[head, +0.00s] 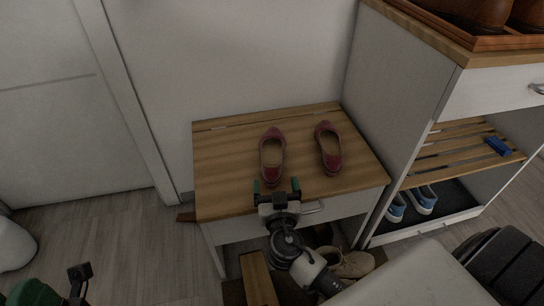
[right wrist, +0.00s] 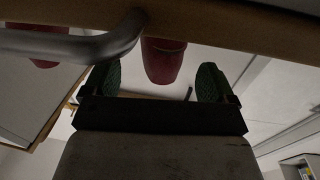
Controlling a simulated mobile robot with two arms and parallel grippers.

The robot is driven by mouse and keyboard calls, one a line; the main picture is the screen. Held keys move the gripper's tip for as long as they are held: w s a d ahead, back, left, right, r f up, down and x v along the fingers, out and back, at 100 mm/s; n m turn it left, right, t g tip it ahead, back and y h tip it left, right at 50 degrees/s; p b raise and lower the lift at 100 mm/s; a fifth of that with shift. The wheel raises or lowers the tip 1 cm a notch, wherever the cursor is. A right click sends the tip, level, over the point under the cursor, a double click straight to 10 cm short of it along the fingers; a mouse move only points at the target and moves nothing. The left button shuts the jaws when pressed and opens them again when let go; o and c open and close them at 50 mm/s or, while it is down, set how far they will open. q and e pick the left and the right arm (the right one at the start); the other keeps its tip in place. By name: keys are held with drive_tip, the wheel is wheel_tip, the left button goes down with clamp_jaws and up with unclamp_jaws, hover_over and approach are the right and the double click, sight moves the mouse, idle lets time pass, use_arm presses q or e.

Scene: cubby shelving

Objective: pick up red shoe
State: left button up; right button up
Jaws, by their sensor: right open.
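Two red flat shoes stand on the wooden top of a low bench, the left one (head: 272,152) and the right one (head: 328,148). My right gripper (head: 277,190) is open at the bench's front edge, just in front of the left shoe's heel. In the right wrist view a red shoe end (right wrist: 163,62) shows between the two green fingertips (right wrist: 155,82), with no visible grip on it. Part of the other red shoe (right wrist: 43,62) shows at the left. My left gripper (head: 58,285) is only partly in view at the lower left.
The bench top (head: 225,175) is otherwise clear. A metal handle (right wrist: 105,45) juts from its front, close to my right gripper. A white shelf unit (head: 395,110) stands at the right, with blue shoes (head: 425,200) low inside. Beige shoes (head: 352,264) lie below the bench.

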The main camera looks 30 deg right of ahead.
drive_tip(key=x, duration=0.6)
drive_tip(key=shift+a+f, duration=0.15)
drive_tip(key=shift+a, duration=0.1)
drive_tip(key=c, duration=1.2)
